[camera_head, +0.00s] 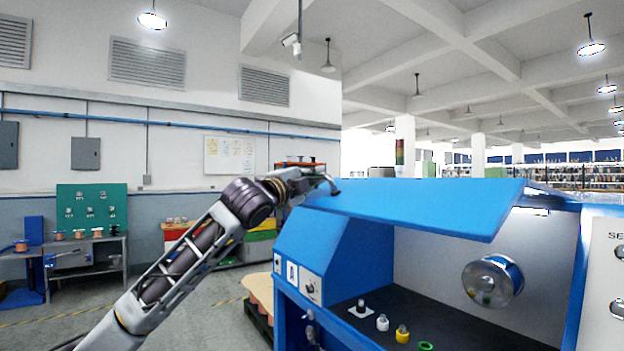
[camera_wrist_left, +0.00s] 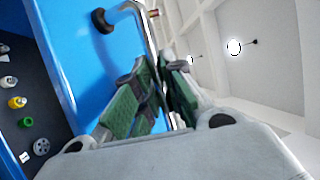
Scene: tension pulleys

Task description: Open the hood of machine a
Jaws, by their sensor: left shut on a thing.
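Machine a (camera_head: 345,240) is a blue machine with an "A" label on its left side. Its blue hood (camera_head: 420,203) is raised, roughly level over the open work space, and also fills much of the left wrist view (camera_wrist_left: 75,50). A metal bar handle (camera_wrist_left: 143,22) on the hood runs in between the green-padded fingers of my left gripper (camera_wrist_left: 158,92). That gripper is shut on the handle. In the head view the left gripper (camera_head: 328,186) is at the hood's left edge, small and partly hidden. My right gripper is in neither view.
Inside the machine are a shiny metal roller (camera_head: 492,281) and several small pulleys on pegs, one with a yellow part (camera_head: 402,333). A control panel (camera_head: 606,270) stands at the right. A workbench with a green board (camera_head: 92,208) is at the far left.

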